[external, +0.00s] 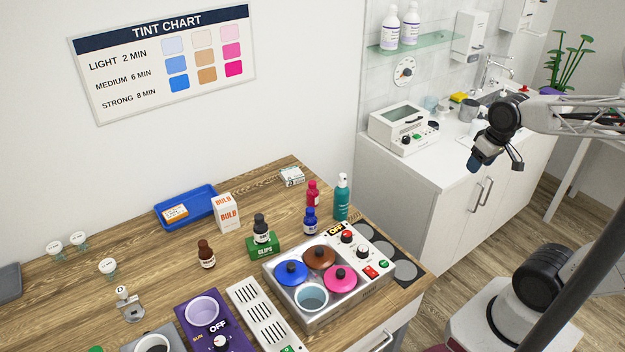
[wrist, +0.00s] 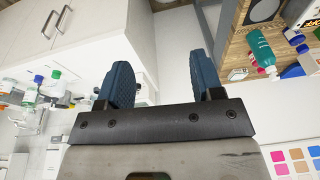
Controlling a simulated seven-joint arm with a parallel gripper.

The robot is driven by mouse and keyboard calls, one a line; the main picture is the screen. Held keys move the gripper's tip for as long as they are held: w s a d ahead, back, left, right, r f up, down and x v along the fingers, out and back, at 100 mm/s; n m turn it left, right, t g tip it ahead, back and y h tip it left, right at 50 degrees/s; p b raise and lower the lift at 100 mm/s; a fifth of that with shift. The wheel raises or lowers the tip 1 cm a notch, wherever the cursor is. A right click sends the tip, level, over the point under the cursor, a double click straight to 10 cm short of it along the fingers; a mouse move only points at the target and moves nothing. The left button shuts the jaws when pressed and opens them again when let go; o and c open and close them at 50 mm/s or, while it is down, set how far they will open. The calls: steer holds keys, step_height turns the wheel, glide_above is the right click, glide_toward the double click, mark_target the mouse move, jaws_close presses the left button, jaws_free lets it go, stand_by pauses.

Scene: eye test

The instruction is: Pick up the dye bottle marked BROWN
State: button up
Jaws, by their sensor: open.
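A small brown bottle (external: 207,256) with a dark cap stands upright on the wooden counter; its label is too small to read. A blue bottle (external: 310,224) and a red bottle (external: 313,195) stand farther right. My gripper (external: 494,161) is high at the right, far from the brown bottle, open and empty. Its two blue fingers are apart in the wrist view (wrist: 164,82). I cannot make out the brown bottle in the wrist view.
A teal pump bottle (external: 341,198) stands near the red bottle. A metal warmer (external: 345,283) with several pots is in front. A purple OFF device (external: 190,311), a white bulb box (external: 226,213) and a blue tray (external: 207,201) surround the brown bottle. Counter left of it is mostly free.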

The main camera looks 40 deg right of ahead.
steer(key=w+a+r+m+g+y, duration=0.2)
steer(key=w+a+m+y, duration=0.1)
steer(key=w+a, duration=1)
steer(key=w+a+r+m+g+y, duration=0.1)
steer(key=w+a+m+g+y, duration=0.15)
steer(key=w+a, duration=1.1)
steer(key=w+a+f+m+g+y, duration=0.1)
steer(key=w+a+f+m+y, duration=0.1)
steer(key=a, duration=1.1)
steer(key=w+a+f+m+g+y, duration=0.1)
steer(key=w+a+f, duration=0.3)
steer(key=a, duration=1)
steer(key=w+a+f+m+g+y, duration=0.2)
steer(key=w+a+f+m+y, duration=0.1)
steer(key=a, duration=1.1)
steer(key=shift+f+m+y, duration=0.35)
steer(key=shift+f+m, duration=0.1)
steer(key=shift+f, duration=0.15)
steer(key=shift+f, duration=0.1)
glide_toward(206, 254)
steer(key=a, duration=0.4)
steer(key=shift+s+a, duration=0.15)
steer(key=shift+s, duration=0.1)
